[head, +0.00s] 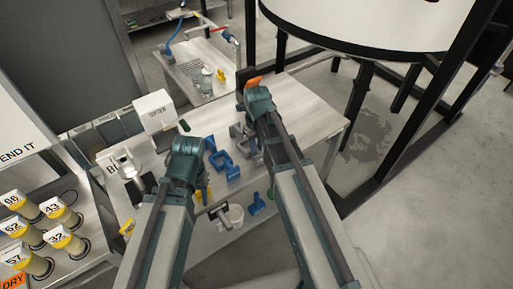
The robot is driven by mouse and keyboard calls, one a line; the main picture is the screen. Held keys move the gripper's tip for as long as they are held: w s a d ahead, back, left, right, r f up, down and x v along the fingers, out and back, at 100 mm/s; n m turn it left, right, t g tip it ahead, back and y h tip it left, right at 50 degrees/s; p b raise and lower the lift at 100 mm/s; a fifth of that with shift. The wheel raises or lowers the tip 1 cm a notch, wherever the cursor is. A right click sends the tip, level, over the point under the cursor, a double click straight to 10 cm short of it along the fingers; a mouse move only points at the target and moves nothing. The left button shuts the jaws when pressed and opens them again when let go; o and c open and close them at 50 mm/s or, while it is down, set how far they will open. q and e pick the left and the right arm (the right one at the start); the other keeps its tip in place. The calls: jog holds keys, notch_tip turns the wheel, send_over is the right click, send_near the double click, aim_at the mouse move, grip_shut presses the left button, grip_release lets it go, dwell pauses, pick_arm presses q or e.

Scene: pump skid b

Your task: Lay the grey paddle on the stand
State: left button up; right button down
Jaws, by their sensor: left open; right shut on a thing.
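My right gripper (247,128) is shut beside and below its wrist, over the far part of the bench. A grey piece (238,133) shows at it and looks like the grey paddle; its full outline is hard to make out. A blue bracket-like piece (224,166), which may be the stand, is on the bench between my two arms, to the left of and nearer than the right gripper. My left gripper (204,186) is open, low beside its wrist, and largely hidden by it. I see nothing held in it.
A light bench (312,105) has bare room at its right. A white cup (235,213) and a small blue piece (257,203) lie between my arms. An orange piece (253,82) is at the far edge.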

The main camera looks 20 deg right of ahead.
pick_arm(q)
jog(key=shift+f, duration=0.15)
pick_arm(e)
jog(key=shift+f, duration=0.15)
dwell(0.5)
jog(key=shift+c, duration=0.9)
grip_release()
pick_arm(q)
notch_tip(320, 180, up, 7)
jog(key=p, duration=0.7)
pick_arm(e)
jog(key=shift+r, duration=3.6)
jog(key=s+a+n, duration=0.5)
jog(key=s+n, duration=0.2)
jog(key=n, duration=1.1)
jog(key=s+a+n+h, duration=0.1)
jog(key=s+a+n, duration=0.4)
jog(key=n, duration=1.2)
jog(key=shift+s+a+n, duration=0.25)
jog(key=shift+s+n, duration=0.15)
jog(key=shift+s, duration=0.75)
